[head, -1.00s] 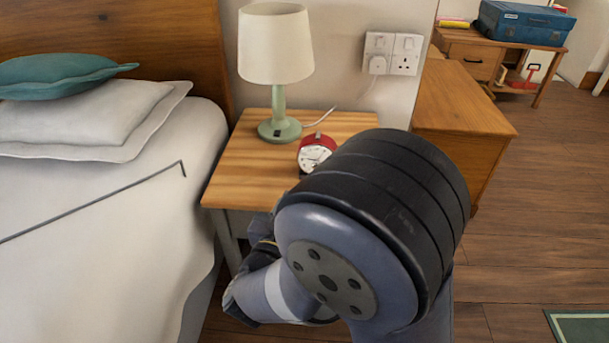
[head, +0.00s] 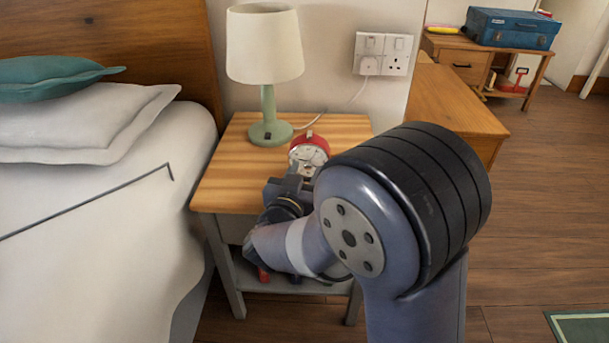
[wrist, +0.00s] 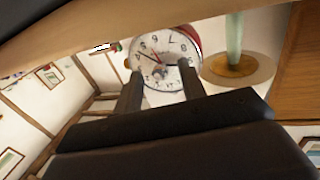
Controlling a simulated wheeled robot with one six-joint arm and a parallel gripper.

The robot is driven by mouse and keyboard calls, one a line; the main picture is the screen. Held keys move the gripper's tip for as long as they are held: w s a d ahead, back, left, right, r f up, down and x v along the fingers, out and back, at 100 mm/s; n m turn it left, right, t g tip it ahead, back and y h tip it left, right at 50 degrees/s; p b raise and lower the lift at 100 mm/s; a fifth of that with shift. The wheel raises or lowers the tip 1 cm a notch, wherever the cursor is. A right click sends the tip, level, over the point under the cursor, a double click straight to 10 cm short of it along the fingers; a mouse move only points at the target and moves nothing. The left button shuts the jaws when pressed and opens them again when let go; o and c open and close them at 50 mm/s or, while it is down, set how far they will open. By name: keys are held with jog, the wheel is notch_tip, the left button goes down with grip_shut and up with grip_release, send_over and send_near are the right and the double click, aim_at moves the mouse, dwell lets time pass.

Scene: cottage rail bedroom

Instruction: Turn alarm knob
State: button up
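The red alarm clock (head: 310,146) stands on the wooden nightstand (head: 232,172), its white face toward me. It also shows in the wrist view (wrist: 168,50), beyond the fingertips. Part of the gripper is hidden in the head view.
A green lamp (head: 268,112) with a cream shade stands behind and left of the clock. Its cord runs to the wall socket (head: 384,54). The bed (head: 90,240) is close on the left. A wooden cabinet (head: 450,100) stands at right. The floor at right is clear.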

jog(key=shift+c, duration=0.6)
grip_shut()
jog(key=shift+m, duration=0.3)
jog(key=m, duration=0.2)
jog(key=shift+r+m+g, duration=0.1)
jog(key=shift+m+g, duration=0.2)
jog(key=shift+g, duration=0.1)
jog(key=m+y, duration=0.1)
jog(key=m, duration=0.2)
jog(key=shift+r, duration=0.1)
jog(key=m+g+y, duration=0.1)
jog(key=m, duration=0.3)
jog(key=shift+d+b, duration=0.1)
jog(key=shift+b, duration=0.25)
jog(key=shift+m+y+b, duration=0.5)
jog(key=shift+m+b, duration=0.15)
jog(key=shift+m, duration=0.65)
jog(key=shift+r, duration=0.1)
